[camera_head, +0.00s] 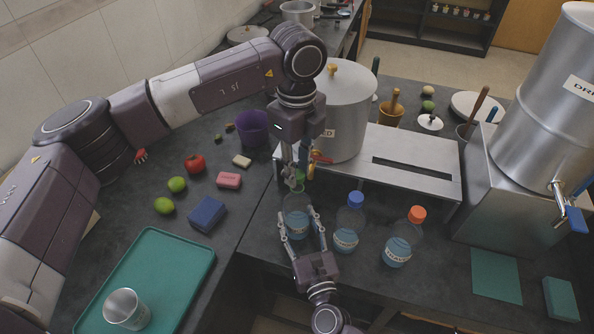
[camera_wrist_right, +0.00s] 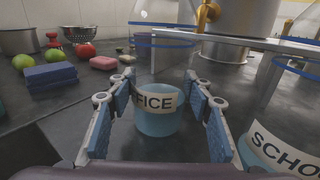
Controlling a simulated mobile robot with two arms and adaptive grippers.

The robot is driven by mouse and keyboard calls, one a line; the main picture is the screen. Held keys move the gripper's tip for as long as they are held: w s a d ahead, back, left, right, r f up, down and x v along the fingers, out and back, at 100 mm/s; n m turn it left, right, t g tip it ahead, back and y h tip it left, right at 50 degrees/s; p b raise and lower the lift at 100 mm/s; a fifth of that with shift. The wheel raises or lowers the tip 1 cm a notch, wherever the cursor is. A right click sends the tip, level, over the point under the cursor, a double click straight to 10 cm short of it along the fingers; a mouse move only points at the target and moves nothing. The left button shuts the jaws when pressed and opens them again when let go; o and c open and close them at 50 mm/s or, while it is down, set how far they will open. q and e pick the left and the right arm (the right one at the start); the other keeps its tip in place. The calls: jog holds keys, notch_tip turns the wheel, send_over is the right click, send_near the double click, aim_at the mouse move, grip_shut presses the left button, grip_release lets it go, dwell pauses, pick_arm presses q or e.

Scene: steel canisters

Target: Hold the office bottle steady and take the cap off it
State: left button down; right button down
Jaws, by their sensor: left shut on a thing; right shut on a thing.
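The office bottle (camera_head: 297,222) is clear with blue liquid and stands upright on the dark counter. Its label, partly reading "FICE", shows in the right wrist view (camera_wrist_right: 155,103). My right gripper (camera_head: 302,218) is shut on the bottle's body, one finger on each side. A green cap (camera_head: 299,177) shows at the bottle's top, partly hidden by my left gripper (camera_head: 296,180). My left gripper comes down from above and is shut on the cap. I cannot tell whether the cap still touches the neck.
A blue-capped bottle (camera_head: 348,224) and an orange-capped bottle (camera_head: 403,240) stand to the right. A steel stand (camera_head: 420,162) with a large pot (camera_head: 345,110) is behind. A blue sponge (camera_head: 207,214), pink soap (camera_head: 229,180) and a green tray (camera_head: 150,262) lie left.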

aim_at(297, 174)
pick_arm(q)
jog(key=shift+r, duration=0.1)
jog(key=shift+r, duration=2)
pick_arm(e)
jog(key=c, duration=0.9)
grip_release()
